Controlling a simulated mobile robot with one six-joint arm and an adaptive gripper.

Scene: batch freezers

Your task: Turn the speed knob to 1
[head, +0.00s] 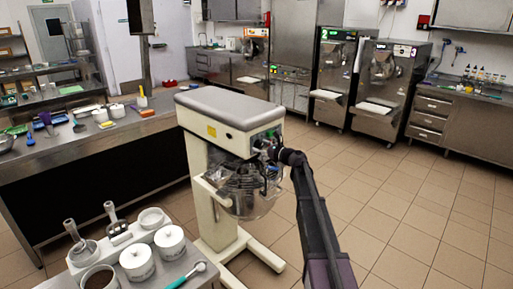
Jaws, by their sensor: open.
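The mixer (222,132) is a cream floor-standing machine with a grey top, in the middle of the head view. Its bowl (245,198) sits below the head behind a wire guard. My arm reaches in from the lower right, and my gripper (267,150) is at the mixer's right-hand face, just below the top cover. The gripper is open, though its fingers are small and dark here. The speed knob cannot be made out; the gripper and wrist cover part of that face. I cannot tell whether the fingers touch it or where it points.
A table (200,272) at the lower left holds white containers and scoops close to the mixer. A long counter (95,138) with utensils stands behind it at left. Batch freezers (388,90) line the back wall. The tiled floor at right is clear.

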